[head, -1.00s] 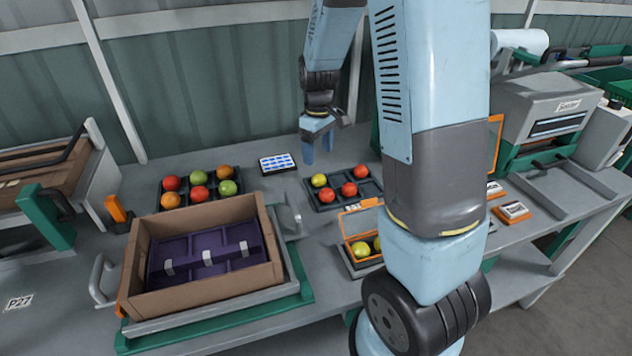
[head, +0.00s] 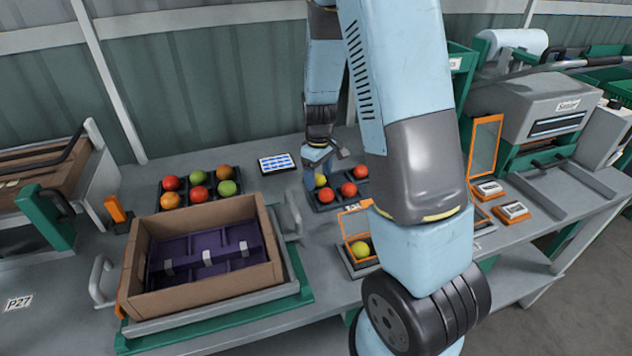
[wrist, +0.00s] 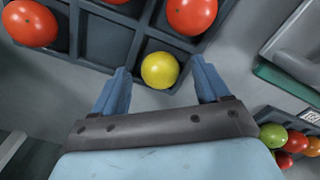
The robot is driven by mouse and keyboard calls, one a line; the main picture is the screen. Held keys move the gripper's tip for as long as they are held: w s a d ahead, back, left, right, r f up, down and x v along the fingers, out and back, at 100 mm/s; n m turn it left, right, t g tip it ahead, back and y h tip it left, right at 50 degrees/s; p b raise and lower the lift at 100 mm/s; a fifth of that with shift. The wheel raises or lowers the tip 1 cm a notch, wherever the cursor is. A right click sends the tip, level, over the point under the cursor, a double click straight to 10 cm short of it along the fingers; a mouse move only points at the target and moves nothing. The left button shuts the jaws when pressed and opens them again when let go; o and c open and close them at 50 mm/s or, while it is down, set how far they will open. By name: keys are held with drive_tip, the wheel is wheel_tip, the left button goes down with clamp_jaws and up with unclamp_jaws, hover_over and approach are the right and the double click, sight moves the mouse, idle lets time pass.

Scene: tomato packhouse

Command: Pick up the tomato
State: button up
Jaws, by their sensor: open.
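A yellow tomato (wrist: 160,70) sits in a corner cell of a dark tray (wrist: 103,40) in the wrist view. It also shows, partly hidden by my gripper, in the head view (head: 321,181). My gripper (wrist: 161,76) is open, with one blue finger on each side of the yellow tomato and gaps visible between. How far the fingertips are above the tray is hard to tell. Red tomatoes fill other cells of this tray, such as one red tomato (head: 348,189) right of the gripper.
A second tray (head: 180,208) of red, orange and green tomatoes lies to the left. A cardboard box (head: 205,292) with a purple insert stands in front. An orange-framed lidded holder (head: 357,224) has a yellow tomato inside. A small tablet (head: 276,163) lies behind.

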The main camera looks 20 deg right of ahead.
sight(319, 176)
drive_tip(key=c, duration=0.8)
drive_tip(key=shift+c, duration=0.2)
drive_tip(key=shift+r, duration=0.1)
drive_tip(key=shift+r, duration=0.2)
drive_tip(key=r, duration=0.3)
drive_tip(key=shift+s+r, duration=0.15)
drive_tip(key=shift+s, duration=0.1)
drive_tip(key=s+r, duration=0.9)
drive_tip(key=s, duration=0.4)
drive_tip(key=shift+s+d, duration=0.25)
drive_tip(key=shift+d, duration=0.2)
